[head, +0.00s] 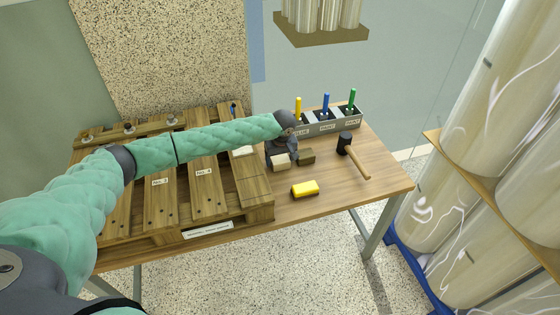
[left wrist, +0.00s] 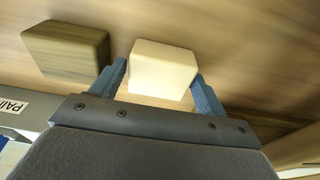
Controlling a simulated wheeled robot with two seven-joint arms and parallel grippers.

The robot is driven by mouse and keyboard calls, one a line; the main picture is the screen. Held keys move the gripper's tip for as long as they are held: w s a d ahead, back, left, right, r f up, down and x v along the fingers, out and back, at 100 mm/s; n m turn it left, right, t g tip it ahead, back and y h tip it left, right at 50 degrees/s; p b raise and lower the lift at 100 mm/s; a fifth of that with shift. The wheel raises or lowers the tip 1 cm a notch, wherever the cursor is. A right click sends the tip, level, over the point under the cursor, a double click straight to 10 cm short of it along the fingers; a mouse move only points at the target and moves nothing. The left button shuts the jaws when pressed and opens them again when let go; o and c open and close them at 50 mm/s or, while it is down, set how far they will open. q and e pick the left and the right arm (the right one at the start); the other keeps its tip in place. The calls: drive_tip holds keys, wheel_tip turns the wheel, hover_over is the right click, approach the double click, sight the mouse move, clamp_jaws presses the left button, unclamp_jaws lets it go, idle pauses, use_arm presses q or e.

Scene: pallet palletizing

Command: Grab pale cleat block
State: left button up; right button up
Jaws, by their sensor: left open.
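The pale cleat block (head: 280,161) lies on the wooden table, just right of the pallet. It also shows in the left wrist view (left wrist: 162,68), where its near end sits between the two blue fingers. My left gripper (left wrist: 160,85) is open around the block, with a finger on each side. I cannot tell whether the fingers touch it. In the head view my left gripper (head: 280,154) is mostly hidden by its own wrist. A darker brown block (head: 306,157) lies just right of the pale one and shows at the left in the left wrist view (left wrist: 66,50). My right gripper is not in view.
The slatted pallet (head: 255,190) fills the table's left side. A grey holder (head: 324,127) with yellow, blue and green handles stands at the back. The table's front right (head: 375,190) is clear.

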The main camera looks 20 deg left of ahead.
use_arm(q)
drive_tip(key=shift+f, duration=0.45)
drive_tip(key=c, duration=0.8)
drive_tip(key=shift+r, duration=0.15)
